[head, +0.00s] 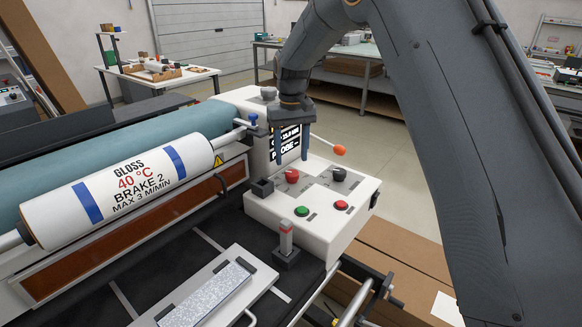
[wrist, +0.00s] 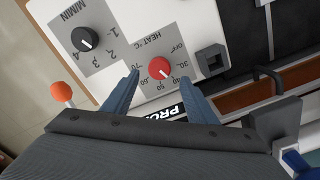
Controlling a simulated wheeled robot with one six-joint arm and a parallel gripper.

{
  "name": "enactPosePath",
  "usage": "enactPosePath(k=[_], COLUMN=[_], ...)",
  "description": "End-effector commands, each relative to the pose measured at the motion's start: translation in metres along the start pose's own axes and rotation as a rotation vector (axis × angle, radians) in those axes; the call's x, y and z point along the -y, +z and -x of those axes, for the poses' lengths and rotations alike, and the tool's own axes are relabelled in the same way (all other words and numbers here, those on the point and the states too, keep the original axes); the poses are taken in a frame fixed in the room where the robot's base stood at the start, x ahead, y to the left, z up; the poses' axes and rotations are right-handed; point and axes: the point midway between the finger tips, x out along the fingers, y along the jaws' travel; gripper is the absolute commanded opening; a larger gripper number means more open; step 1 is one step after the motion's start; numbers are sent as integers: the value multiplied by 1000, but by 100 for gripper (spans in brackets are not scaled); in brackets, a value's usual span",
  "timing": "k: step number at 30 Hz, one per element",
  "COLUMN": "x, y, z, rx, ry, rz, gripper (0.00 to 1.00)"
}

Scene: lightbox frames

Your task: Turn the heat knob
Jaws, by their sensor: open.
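The red heat knob (wrist: 160,69) sits on the white control panel, on a grey scale marked HEAT °C. Its white mark points to the lower right in the wrist view, roughly toward the 40 to 50 side; the exact value is hard to read. It also shows in the head view (head: 291,175). My gripper (wrist: 159,80) is open and empty. Its blue fingers reach to the left and right of the knob in the wrist view, with the knob between their tips. In the head view my gripper (head: 291,158) hangs just above the knob; contact is not visible.
A black knob (wrist: 85,39) marked M/MIN is beside it. Green (head: 302,211) and red (head: 341,205) buttons are nearer on the panel. An orange-tipped lever (head: 339,150) juts out right. A small dark box (head: 262,187) stands left. A roller (head: 125,188) lies further left.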

Motion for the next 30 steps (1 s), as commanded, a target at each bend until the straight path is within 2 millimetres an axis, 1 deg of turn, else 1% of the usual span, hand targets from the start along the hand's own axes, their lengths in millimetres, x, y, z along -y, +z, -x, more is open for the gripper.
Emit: enactPosePath(k=[1, 3, 7, 10, 20, 23, 26, 29, 30], x=[0, 0, 1, 1, 0, -10, -26, -46, -53], y=[-1, -1, -1, 0, 1, 14, 39, 78, 95], z=[7, 16, 27, 30, 30, 28, 25, 18, 15], rx=[-2, -1, 0, 1, 1, -2, -11, -24, -31], ry=[0, 0, 0, 0, 0, 0, 0, 1, 2], rz=[0, 0, 0, 0, 0, -16, -44, -83, -99], gripper=[52, 52, 52, 52, 52, 52, 52, 52, 52])
